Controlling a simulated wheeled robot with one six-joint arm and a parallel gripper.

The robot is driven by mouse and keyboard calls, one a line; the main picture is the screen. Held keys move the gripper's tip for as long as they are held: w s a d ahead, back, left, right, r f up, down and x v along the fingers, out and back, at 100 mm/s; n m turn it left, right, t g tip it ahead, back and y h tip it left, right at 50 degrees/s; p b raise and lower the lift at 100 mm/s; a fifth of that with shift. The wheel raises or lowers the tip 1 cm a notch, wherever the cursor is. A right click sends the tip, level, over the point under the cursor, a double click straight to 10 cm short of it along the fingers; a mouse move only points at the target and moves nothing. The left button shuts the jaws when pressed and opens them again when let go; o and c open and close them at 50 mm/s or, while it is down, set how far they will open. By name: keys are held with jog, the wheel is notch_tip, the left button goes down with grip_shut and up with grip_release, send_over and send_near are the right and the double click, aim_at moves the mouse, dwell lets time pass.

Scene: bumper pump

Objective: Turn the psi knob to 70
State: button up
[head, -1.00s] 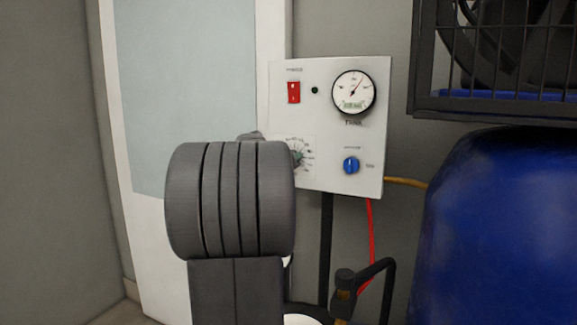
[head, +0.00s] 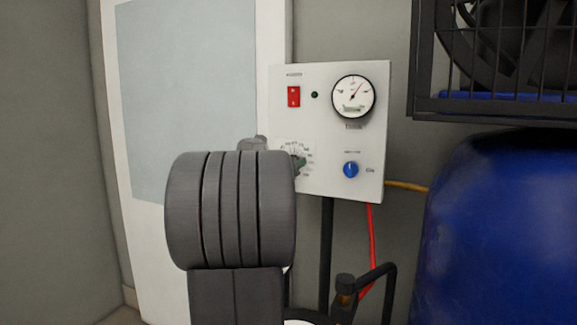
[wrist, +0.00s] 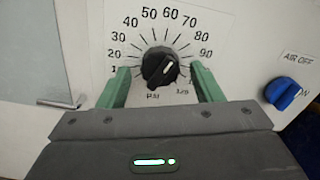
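The psi knob (wrist: 158,68) is black and round, with a white mark, in the wrist view. Its mark points up and right, roughly toward the 70 to 80 part of the printed dial; the exact reading is hard to tell. My gripper (wrist: 160,69) is open, with one green finger on each side of the knob, and gaps show between fingers and knob. In the head view my arm hides the knob, and only part of the dial (head: 293,147) shows on the white panel (head: 330,128).
The panel also carries a red switch (head: 293,96), a round gauge (head: 353,96) and a blue air knob (head: 351,170). A red hose (head: 372,240) hangs below. A blue tank (head: 500,230) and a caged fan (head: 510,55) stand at right.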

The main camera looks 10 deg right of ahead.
jog(key=shift+r, duration=0.1)
jog(key=b+v, duration=0.1)
jog(key=v, duration=1.3)
jog(key=shift+b, duration=0.3)
jog(key=shift+w+d, duration=0.1)
jog(key=shift+w, duration=0.05)
jog(key=p+x, duration=0.1)
jog(key=x, duration=1.2)
jog(key=shift+w+d+p, duration=0.2)
jog(key=shift+w+p, duration=0.05)
jog(key=shift+p, duration=0.05)
